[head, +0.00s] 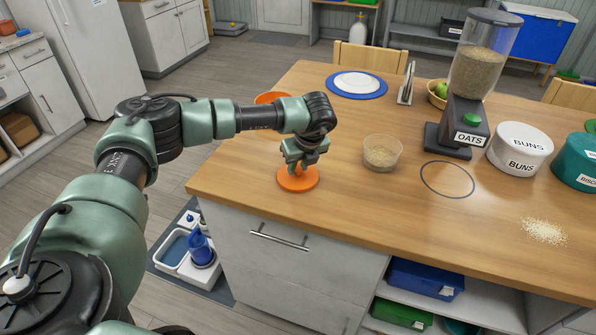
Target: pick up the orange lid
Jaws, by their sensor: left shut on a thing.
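The orange lid (299,180) is a round disc at the left front part of the wooden tabletop, near its front edge. My left gripper (298,167) reaches down over it from above and is shut on its knob, which the fingers partly hide. The lid looks to be on or very close to the tabletop; I cannot tell whether there is a gap. My right gripper is not in view.
A clear tub of oats (381,153) stands just right of the lid. An orange bowl (271,98) is partly behind my arm. The oats dispenser (470,90), a BUNS tin (520,148), a drawn ring (447,179) and spilled grains (545,231) lie further right.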

